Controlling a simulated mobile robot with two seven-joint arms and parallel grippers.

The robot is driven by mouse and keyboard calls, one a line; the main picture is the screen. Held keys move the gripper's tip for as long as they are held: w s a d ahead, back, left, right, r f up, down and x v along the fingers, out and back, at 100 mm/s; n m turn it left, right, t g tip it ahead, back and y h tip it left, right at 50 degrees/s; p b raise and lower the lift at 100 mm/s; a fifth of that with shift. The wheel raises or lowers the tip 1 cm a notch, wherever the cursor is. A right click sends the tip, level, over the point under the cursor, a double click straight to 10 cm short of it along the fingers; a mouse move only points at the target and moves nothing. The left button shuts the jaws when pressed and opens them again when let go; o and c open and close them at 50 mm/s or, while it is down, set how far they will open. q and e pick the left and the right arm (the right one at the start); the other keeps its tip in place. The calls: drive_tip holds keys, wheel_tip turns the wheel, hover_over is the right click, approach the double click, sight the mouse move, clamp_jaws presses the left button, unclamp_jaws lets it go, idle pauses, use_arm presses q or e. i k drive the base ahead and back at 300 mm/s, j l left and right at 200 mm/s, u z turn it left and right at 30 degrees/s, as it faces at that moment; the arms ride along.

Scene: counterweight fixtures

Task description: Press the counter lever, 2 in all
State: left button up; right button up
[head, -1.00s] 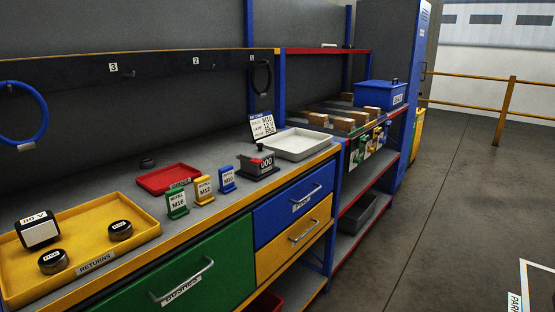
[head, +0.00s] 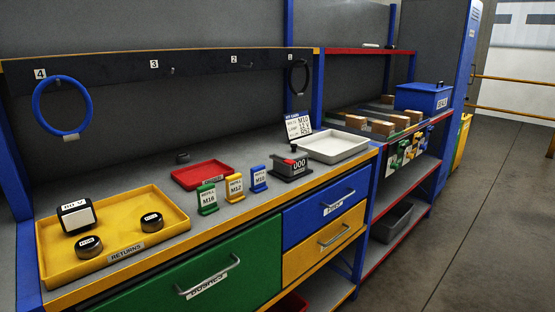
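The counter (head: 291,167) is a dark grey box on the workbench, left of the white tray. Its display reads 000. Neither of my grippers is in the head view, and nothing touches the counter.
Green, yellow and blue refill cards (head: 233,187) stand left of the counter. A red tray (head: 190,180), a yellow returns tray (head: 60,273), a white tray (head: 345,157) and a job card (head: 298,126) are also on the bench. Open floor (head: 480,230) lies right.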

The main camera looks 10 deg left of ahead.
sight(289, 162)
drive_tip(key=i+j+z, duration=0.1)
drive_tip(key=j, duration=0.3)
drive_tip(key=i+j, duration=0.1)
drive_tip(key=j, duration=0.3)
drive_tip(key=i+j+z, duration=0.15)
drive_tip(key=j, duration=0.2)
